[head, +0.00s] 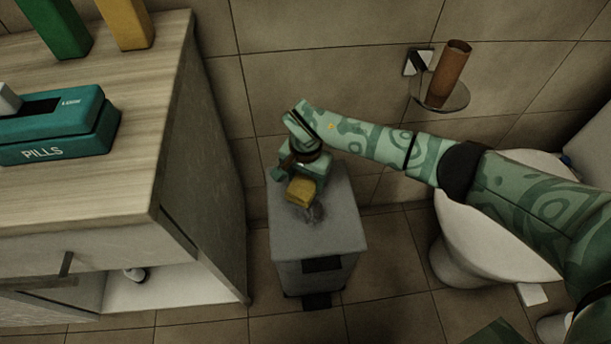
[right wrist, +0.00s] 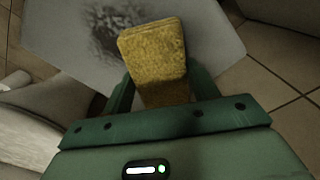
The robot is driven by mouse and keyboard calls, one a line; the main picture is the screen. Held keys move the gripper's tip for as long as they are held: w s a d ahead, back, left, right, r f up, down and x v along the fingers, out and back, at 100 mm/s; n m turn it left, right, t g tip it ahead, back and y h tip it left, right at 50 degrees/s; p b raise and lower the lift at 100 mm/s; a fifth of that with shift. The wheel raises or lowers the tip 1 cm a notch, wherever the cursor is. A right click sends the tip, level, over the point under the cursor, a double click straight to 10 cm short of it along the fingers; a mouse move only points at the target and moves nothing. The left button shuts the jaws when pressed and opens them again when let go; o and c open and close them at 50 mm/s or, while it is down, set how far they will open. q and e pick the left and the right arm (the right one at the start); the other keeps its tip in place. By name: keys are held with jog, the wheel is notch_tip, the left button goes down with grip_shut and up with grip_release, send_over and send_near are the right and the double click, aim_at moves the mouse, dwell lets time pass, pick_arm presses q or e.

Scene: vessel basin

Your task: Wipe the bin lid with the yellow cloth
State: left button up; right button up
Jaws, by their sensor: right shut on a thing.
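The grey bin (head: 318,242) stands on the floor between the cabinet and the toilet, its lid closed. A dark smudge (head: 313,214) marks the lid; it also shows in the right wrist view (right wrist: 108,35). My right gripper (head: 296,180) is over the back left part of the lid, shut on the yellow cloth (head: 301,191). The cloth, a folded block, sticks out from the fingers in the right wrist view (right wrist: 155,52), beside the smudge. I cannot tell whether it touches the lid. My left gripper is not in view.
A wooden cabinet (head: 160,262) stands close on the left, with a teal pills box (head: 57,125) and green and yellow items on top. The white toilet (head: 468,238) is on the right under my right arm. A paper holder (head: 440,92) with a brown roll is on the tiled wall.

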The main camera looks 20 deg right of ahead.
jog(key=shift+f+b, duration=0.35)
jog(key=shift+f, duration=0.55)
